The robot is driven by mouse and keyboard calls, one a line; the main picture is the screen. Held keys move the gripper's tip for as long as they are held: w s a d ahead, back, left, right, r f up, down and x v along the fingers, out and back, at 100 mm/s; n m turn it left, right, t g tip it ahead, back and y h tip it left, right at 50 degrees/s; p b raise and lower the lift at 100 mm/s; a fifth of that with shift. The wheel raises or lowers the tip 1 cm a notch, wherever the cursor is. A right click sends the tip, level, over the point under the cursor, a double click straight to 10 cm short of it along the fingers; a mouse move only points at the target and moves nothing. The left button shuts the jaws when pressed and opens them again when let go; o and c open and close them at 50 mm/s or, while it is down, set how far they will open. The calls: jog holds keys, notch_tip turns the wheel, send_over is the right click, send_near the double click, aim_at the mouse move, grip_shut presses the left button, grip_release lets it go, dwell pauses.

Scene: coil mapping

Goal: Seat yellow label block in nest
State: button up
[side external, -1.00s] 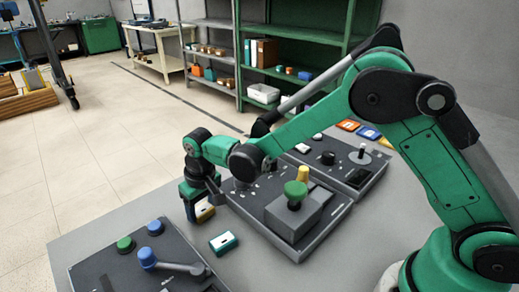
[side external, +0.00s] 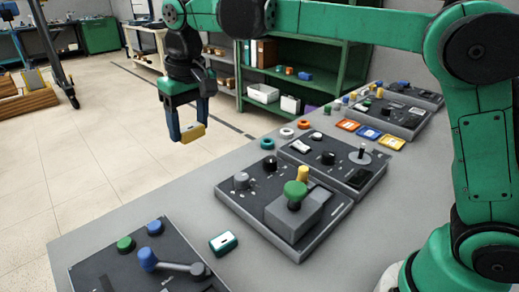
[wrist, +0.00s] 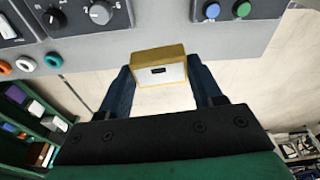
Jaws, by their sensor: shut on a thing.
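The yellow label block (side external: 193,134) is held between the fingers of my gripper (side external: 189,128), high above the far left edge of the table. It also shows in the wrist view (wrist: 160,69), with a white face and a small dark mark, clasped from both sides by the dark fingers. A yellow tray-like nest (side external: 391,141) lies on the table to the right, well away from my gripper. A blue nest (side external: 368,132) and an orange nest (side external: 347,125) lie beside it in a row.
A teal label block (side external: 223,242) lies on the table between two control panels. Several coloured rings, such as a teal one (side external: 268,143), lie along the far edge. Shelves (side external: 290,80) stand behind.

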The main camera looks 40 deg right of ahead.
jog(key=s+d+f, duration=0.2)
jog(key=d, duration=0.4)
jog(key=s+d+f, duration=0.1)
jog(key=s+d, duration=0.2)
jog(key=d, duration=0.3)
jog(key=m, duration=0.1)
send_over(317, 195)
notch_tip(317, 195, down, 6)
jog(key=shift+s+f, duration=0.35)
jog(key=shift+f, duration=2.55)
jog(key=shift+f, duration=0.5)
jog(key=o, duration=1.3)
jog(key=shift+o, duration=0.4)
jog(key=shift+r, duration=0.15)
